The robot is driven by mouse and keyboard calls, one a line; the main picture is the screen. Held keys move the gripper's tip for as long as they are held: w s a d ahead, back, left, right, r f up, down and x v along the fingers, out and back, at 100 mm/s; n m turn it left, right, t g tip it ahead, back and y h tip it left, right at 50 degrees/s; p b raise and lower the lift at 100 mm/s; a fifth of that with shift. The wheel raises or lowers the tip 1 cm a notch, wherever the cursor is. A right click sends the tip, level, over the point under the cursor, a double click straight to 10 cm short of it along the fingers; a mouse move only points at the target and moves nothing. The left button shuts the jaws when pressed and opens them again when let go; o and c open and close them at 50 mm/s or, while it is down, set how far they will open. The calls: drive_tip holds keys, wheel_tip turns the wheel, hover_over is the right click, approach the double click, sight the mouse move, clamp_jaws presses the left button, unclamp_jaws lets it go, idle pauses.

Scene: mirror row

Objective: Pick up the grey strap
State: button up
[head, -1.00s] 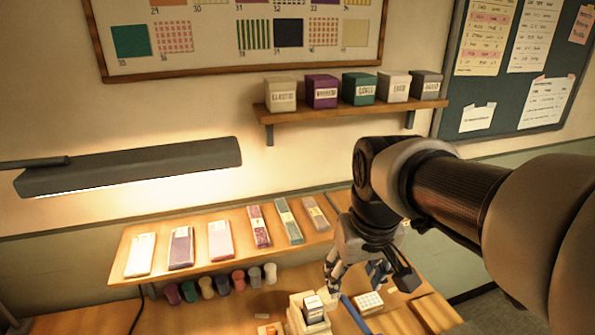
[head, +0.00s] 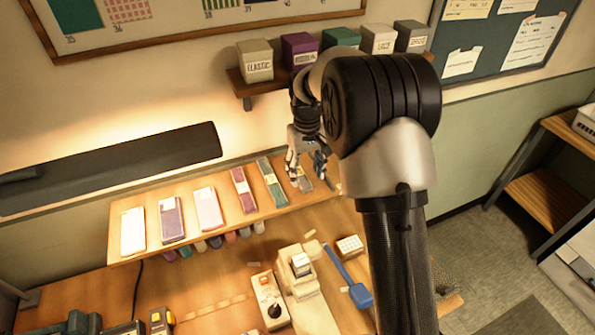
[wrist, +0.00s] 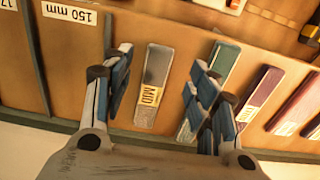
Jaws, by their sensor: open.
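The grey strap (wrist: 153,88) lies flat on the wooden sloped shelf (head: 135,256), with a pale "MID" label toward one end. In the head view it shows at the shelf's right end (head: 306,185), partly hidden by my gripper (head: 305,172). In the wrist view my gripper (wrist: 162,82) is open and empty, with its blue-padded fingers on either side of the grey strap. The right finger overlaps the view of the green strap (wrist: 224,62). I cannot tell how far the fingertips are above the shelf.
A maroon strap (head: 243,190) and paler ones lie farther left along the shelf. Labelled boxes such as the purple box (head: 299,50) stand on a wall shelf above my gripper. A lamp (head: 110,168) hangs at left. A cream machine (head: 305,290) stands on the table below.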

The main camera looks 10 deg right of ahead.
sight(306, 184)
wheel_tip(306, 184, down, 4)
drive_tip(key=shift+f, duration=0.1)
drive_tip(key=shift+c, duration=0.3)
drive_tip(key=c, duration=1.1)
